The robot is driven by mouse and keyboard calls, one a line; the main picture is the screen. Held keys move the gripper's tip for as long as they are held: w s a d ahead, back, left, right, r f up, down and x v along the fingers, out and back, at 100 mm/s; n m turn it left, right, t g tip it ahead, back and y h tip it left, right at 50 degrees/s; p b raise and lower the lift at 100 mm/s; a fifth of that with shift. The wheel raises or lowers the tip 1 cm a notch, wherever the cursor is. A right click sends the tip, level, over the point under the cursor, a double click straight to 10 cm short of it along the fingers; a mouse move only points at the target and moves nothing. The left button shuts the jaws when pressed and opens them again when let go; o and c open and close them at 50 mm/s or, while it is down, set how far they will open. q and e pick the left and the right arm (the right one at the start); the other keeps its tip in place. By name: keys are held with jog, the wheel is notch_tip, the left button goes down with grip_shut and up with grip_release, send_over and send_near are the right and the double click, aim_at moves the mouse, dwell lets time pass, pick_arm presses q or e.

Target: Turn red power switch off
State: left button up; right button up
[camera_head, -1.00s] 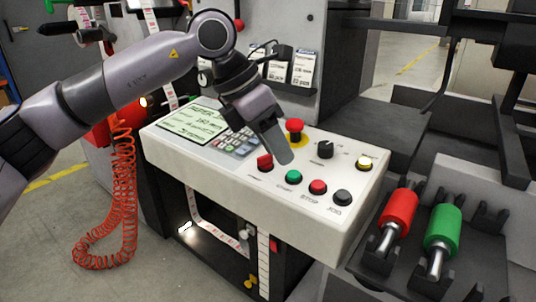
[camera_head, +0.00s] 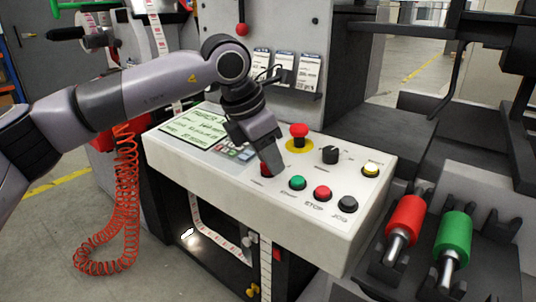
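The red power switch (camera_head: 264,171) is on the white control panel (camera_head: 330,218), at the left end of the front row of controls. Only a small part of it shows, because my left gripper (camera_head: 271,168) covers the rest. The fingertips are right at the switch; I cannot tell whether they touch it or which way it is set. The fingers overlap into one dark grey shape, so their opening does not show. My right gripper is out of view.
The green start button (camera_head: 297,183), red stop button (camera_head: 322,193) and black jog button (camera_head: 347,204) lie to the right.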

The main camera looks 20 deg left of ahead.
pick_arm(q)
grip_shut()
